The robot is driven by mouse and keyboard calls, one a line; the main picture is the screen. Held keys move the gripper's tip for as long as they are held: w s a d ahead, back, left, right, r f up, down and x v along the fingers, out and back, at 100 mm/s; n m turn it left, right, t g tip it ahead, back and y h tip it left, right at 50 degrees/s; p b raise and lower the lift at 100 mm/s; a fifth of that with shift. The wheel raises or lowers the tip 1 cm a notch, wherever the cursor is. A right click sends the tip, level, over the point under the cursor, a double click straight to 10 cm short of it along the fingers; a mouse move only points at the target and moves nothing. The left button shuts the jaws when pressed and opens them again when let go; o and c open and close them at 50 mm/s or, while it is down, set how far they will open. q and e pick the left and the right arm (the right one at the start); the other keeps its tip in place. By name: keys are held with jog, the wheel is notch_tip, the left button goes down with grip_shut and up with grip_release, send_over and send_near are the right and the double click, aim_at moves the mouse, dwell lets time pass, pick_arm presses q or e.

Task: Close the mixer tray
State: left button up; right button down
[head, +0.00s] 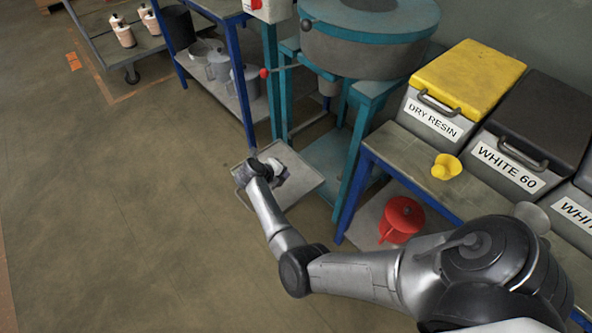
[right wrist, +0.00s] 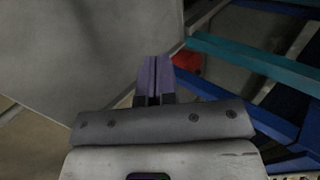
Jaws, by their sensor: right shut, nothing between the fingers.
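The mixer (head: 368,45) is a grey drum on a teal frame at the top of the head view. Its tray (head: 305,182), a flat light-grey sheet, sticks out to the left of the frame, low down. My right gripper (head: 276,172) is over the tray and hides its middle. In the right wrist view the tray (right wrist: 75,55) fills the upper left, and my shut, empty fingers (right wrist: 153,80) show in front of its right edge. Whether they touch the tray I cannot tell. My left gripper is in neither view.
A blue-legged bench (head: 405,160) at right carries bins, including a yellow-lidded one (head: 470,75), and a yellow scoop (head: 446,167). A red can (head: 401,220) stands beneath it. A shelf (head: 225,85) with grey pots stands behind. The floor at left (head: 100,210) is clear.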

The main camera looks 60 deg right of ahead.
aim_at(311, 168)
jog(key=b+x, duration=0.5)
jog(key=x, duration=0.4)
jog(key=shift+d+f, duration=0.1)
jog(key=shift+f, duration=0.15)
jog(key=d+b, duration=0.2)
jog(key=shift+s+d+f, duration=0.1)
jog(key=shift+s+d, duration=0.25)
jog(key=shift+s+d+b, duration=0.2)
jog(key=shift+d+b, duration=0.2)
jog(key=shift+d, duration=0.3)
